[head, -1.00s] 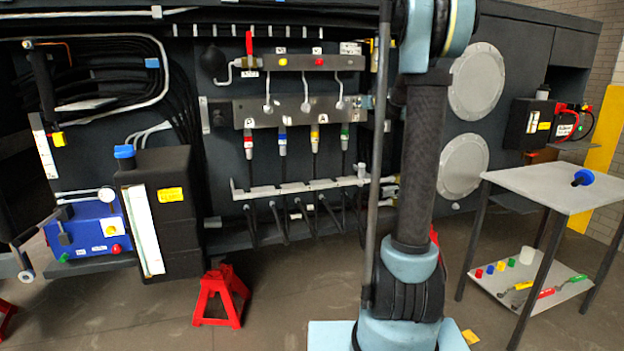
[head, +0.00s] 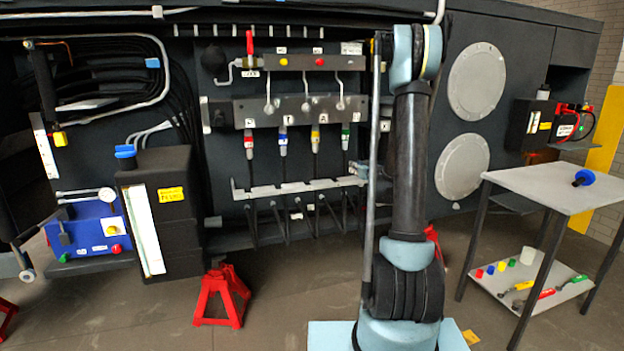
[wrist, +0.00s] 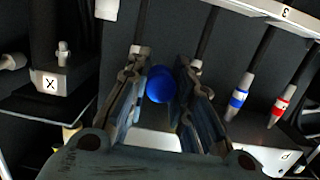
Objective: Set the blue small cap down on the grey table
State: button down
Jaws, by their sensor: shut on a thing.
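The blue small cap (wrist: 160,84) shows as a round blue piece between the two fingers of my gripper (wrist: 164,62) in the wrist view. My gripper is shut on it; the fingers cover its sides. The gripper and held cap cannot be made out in the head view. The grey table (head: 530,183) stands at the right of the head view, with a flat top and dark legs. A blue cap with a dark stem (head: 584,178) lies near the right part of its top.
The left part of the tabletop is clear. Hoses with blue (wrist: 238,98) and red (wrist: 281,103) bands are near my gripper. A red stand (head: 221,295) is on the floor.

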jog(key=s+f, duration=0.2)
jog(key=f, duration=0.1)
jog(key=s+f, duration=0.1)
jog(key=shift+s+a+f, duration=0.2)
jog(key=shift+s+a, duration=0.05)
jog(key=shift+a, duration=0.05)
jog(key=shift+d, duration=0.1)
dwell(0.4)
